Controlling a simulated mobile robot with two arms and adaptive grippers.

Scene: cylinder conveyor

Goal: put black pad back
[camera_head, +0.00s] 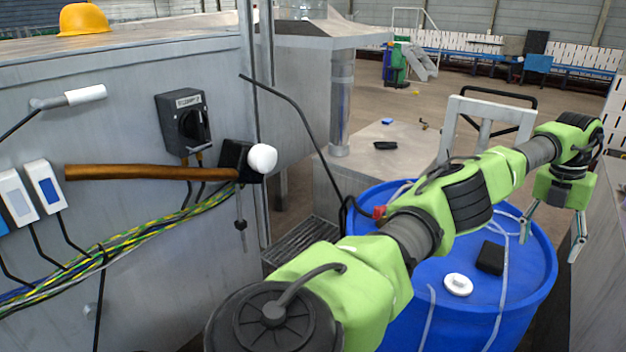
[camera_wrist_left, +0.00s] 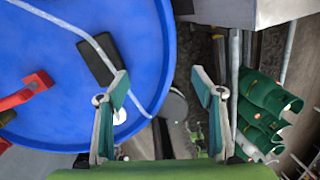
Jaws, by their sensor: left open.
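A black pad (camera_head: 490,257) lies on top of the blue barrel (camera_head: 540,285). It also shows in the left wrist view (camera_wrist_left: 95,62), partly behind a pale cord and beside the left finger. My left gripper (camera_head: 549,238) hangs at the barrel's right edge, fingers pointing down. It is open and empty, to the right of the pad and apart from it. In the left wrist view the open fingers (camera_wrist_left: 160,78) straddle the barrel's rim. My right gripper is not in view.
A white round piece (camera_head: 458,284) lies beside the pad. Pale cords cross the barrel top. A grey table behind holds another dark object (camera_head: 385,145) and a small blue item (camera_head: 387,121). A metal cabinet (camera_head: 110,120) with cables stands left; a grey surface borders the right.

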